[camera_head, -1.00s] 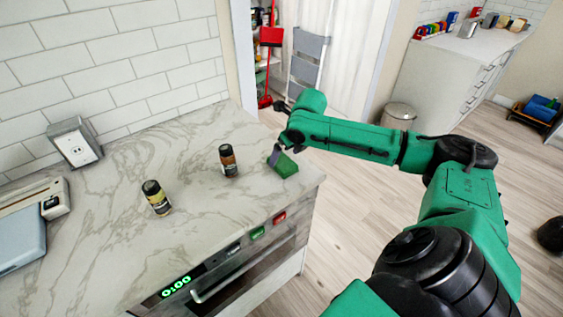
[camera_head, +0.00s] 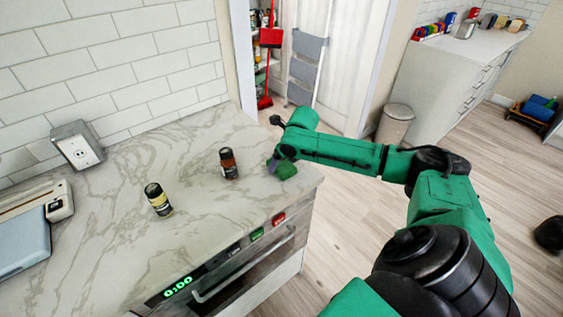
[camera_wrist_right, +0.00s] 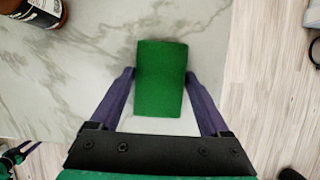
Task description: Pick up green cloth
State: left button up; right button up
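The green cloth (camera_head: 287,170), a small block-like piece, lies on the marble counter close to its right edge. In the right wrist view the green cloth (camera_wrist_right: 161,80) sits between the two purple fingers of my right gripper (camera_wrist_right: 161,76). The fingers stand open on either side of it, with a narrow gap at the left and hardly any at the right. In the head view my right gripper (camera_head: 275,164) is down at the cloth and partly hides it.
Two small jars stand left of the cloth: a brown one (camera_head: 228,163) and a dark one with a yellowish label (camera_head: 158,199). A brown jar (camera_wrist_right: 36,10) also shows in the wrist view. The counter (camera_head: 110,240) ends just right of the cloth.

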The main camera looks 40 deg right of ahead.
aim_at(282, 164)
jog(key=c, duration=0.7)
jog(key=shift+r+b, duration=0.2)
jog(key=shift+b, duration=0.2)
notch_tip(282, 164, up, 20)
